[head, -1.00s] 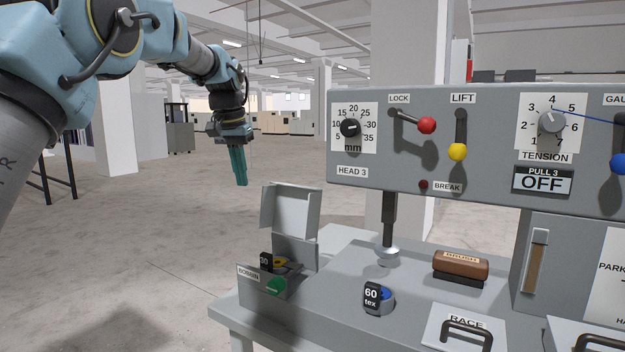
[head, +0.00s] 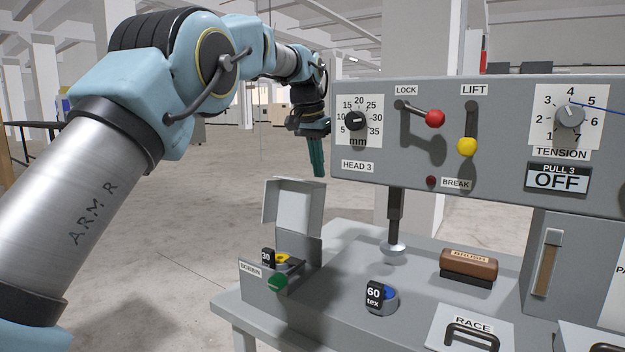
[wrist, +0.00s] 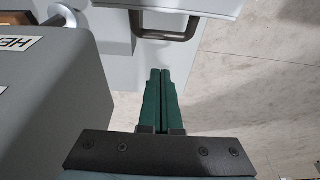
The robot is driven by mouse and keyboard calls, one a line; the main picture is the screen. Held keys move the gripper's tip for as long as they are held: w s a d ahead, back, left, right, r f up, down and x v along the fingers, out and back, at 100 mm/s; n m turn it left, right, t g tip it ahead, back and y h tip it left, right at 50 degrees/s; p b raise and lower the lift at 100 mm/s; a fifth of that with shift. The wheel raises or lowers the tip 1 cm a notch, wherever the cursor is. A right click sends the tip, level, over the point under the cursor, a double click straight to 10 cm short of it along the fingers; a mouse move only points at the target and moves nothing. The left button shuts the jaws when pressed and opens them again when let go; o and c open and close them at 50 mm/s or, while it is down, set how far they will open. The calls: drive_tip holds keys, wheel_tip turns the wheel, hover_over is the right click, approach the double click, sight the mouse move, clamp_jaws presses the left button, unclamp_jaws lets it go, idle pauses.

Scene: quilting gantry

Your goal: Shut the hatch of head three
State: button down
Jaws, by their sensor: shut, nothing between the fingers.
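The hatch of head three (head: 294,208) appears to be the pale lid standing open and upright on the bobbin box (head: 250,271), below the HEAD 3 label (head: 357,167). Inside the box are a tag marked 30, a yellow bobbin (head: 283,259) and a green knob (head: 278,282). My gripper (head: 317,174) hangs with its green fingers shut and empty, above the lid and apart from it. In the wrist view, the shut fingers (wrist: 161,72) point toward a grey panel with a dark handle (wrist: 168,32); I cannot tell whether that panel is the hatch.
The head panel (head: 400,175) carries the red lock lever (head: 435,118), yellow lift lever (head: 467,147) and dials, close right of my gripper. A presser foot (head: 394,249), 60 tex bobbin (head: 381,297), brush (head: 468,264) and RACE cover (head: 447,328) are on the table. Open floor lies left.

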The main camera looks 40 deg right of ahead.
sight(298, 206)
drive_tip(key=shift+s+a+f+p, duration=0.15)
drive_tip(key=shift+a+f+p, duration=0.05)
drive_tip(key=shift+a+f, duration=0.45)
drive_tip(key=shift+s+a+f+p, duration=0.15)
drive_tip(key=shift+a+f+p, duration=0.05)
drive_tip(key=shift+a+f, duration=0.45)
